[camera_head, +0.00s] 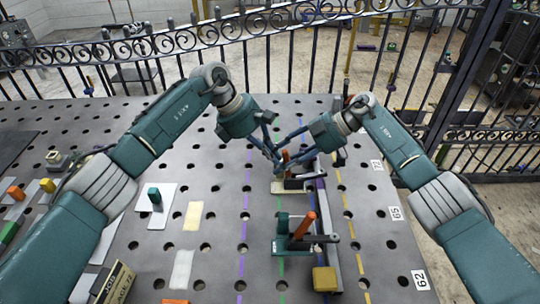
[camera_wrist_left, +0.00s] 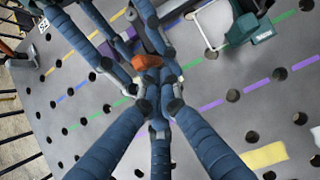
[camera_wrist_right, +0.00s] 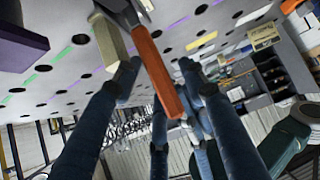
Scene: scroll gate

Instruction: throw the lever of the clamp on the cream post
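The clamp (camera_head: 296,183) with the cream post stands beyond the green clamp, partly hidden by my grippers. Its cream post (camera_wrist_right: 112,47) and orange lever (camera_wrist_right: 160,75) show close up in the right wrist view. The lever's orange end also shows in the left wrist view (camera_wrist_left: 147,62). My left gripper (camera_head: 272,152) and right gripper (camera_head: 284,152) meet around this lever from opposite sides. The right fingers (camera_wrist_right: 160,75) are spread, with the lever between them. The left fingertips (camera_wrist_left: 160,85) are close together beside the lever end; whether they touch it is unclear.
A green clamp (camera_head: 281,235) with an orange lever (camera_head: 305,226) stands nearer, beside a long rail (camera_head: 325,225). A yellow block (camera_head: 325,280) lies at its near end. Left are white plates and small blocks, including a green one (camera_head: 154,196). A scroll fence (camera_head: 180,45) runs behind the table.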

